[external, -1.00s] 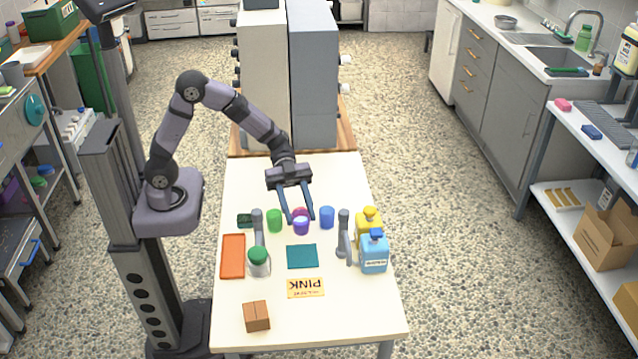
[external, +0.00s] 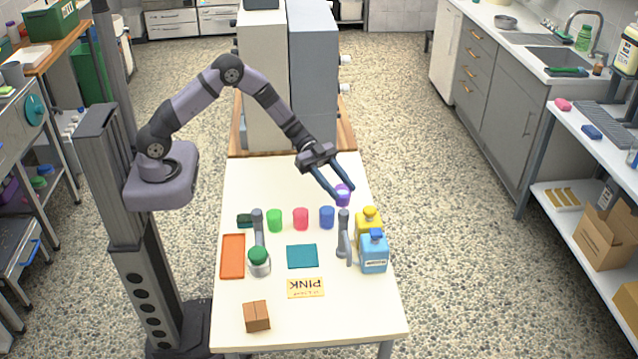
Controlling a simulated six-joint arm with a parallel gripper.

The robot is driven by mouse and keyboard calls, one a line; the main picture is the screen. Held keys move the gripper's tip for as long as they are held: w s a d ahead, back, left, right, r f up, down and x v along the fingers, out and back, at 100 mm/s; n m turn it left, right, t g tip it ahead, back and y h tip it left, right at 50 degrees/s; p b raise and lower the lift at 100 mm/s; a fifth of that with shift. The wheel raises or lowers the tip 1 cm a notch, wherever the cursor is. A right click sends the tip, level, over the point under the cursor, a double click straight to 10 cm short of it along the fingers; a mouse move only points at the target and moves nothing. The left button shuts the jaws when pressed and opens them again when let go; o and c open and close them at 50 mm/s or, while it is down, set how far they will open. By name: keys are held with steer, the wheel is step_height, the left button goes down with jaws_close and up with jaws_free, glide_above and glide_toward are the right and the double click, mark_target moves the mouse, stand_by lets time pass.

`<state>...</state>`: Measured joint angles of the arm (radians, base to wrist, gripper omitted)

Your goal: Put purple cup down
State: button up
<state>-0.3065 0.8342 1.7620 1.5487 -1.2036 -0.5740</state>
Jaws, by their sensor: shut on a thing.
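The purple cup (external: 343,195) is between the fingertips of my gripper (external: 341,193), near the right edge of the white table, behind the blue cup. My gripper is shut on it. The fingers reach down to the right and cover part of the cup. I cannot tell whether the cup's bottom touches the table or is a little above it.
A green cup (external: 275,220), a pink cup (external: 301,219) and a blue cup (external: 327,217) stand in a row. A grey tap-like stand (external: 344,235), a yellow bottle (external: 369,222) and a blue bottle (external: 374,253) stand at the right. The table's back left (external: 260,180) is clear.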

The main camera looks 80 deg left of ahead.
steer(key=w+a+r, duration=0.1)
steer(key=w+a, duration=0.1)
steer(key=w, duration=0.2)
steer(key=shift+n+t, duration=0.4)
steer(key=shift+d+f+p, duration=0.1)
steer(key=shift+f+p, duration=0.8)
steer(key=shift+f, duration=3.85)
steer(key=shift+f, duration=0.2)
steer(key=o, duration=0.8)
steer(key=shift+r, duration=0.1)
